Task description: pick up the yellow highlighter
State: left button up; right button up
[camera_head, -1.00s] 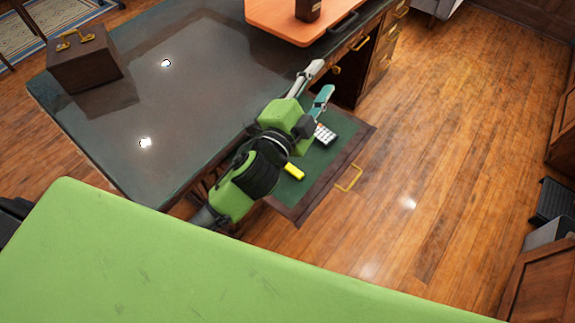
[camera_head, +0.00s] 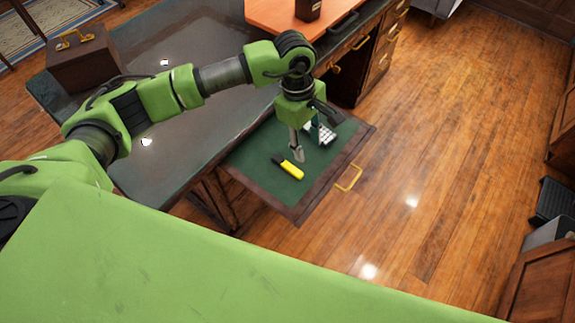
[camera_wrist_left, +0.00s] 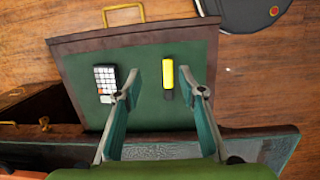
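The yellow highlighter (camera_head: 289,168) with a dark cap end lies on the green lining of the open drawer (camera_head: 252,163). My left gripper (camera_head: 308,150) points down over the drawer, above and beside the highlighter. In the left wrist view the two fingers of the gripper (camera_wrist_left: 158,93) are spread apart with nothing between them. My right gripper is not in view.
A calculator (camera_wrist_left: 106,80) lies in the same drawer, left of the highlighter in the left wrist view. The desk top (camera_head: 185,110) adjoins the drawer. A brown box (camera_head: 85,62) stands on the desk. The wood floor (camera_head: 440,150) at right is largely clear.

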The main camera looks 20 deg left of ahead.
pick_arm(q)
jog(key=y, duration=0.2)
send_near(289, 166)
notch_tip(289, 166, down, 3)
jog(key=b, duration=0.4)
jog(key=shift+s+a+f+b, duration=0.1)
jog(key=shift+f+b, duration=0.55)
jog(key=shift+f, duration=0.7)
jog(key=shift+a+f+b, duration=0.1)
jog(key=shift+f+b, duration=0.5)
jog(key=shift+f, duration=0.8)
jog(key=shift+d, duration=0.1)
jog(key=shift+r, duration=0.1)
jog(key=c, duration=0.9)
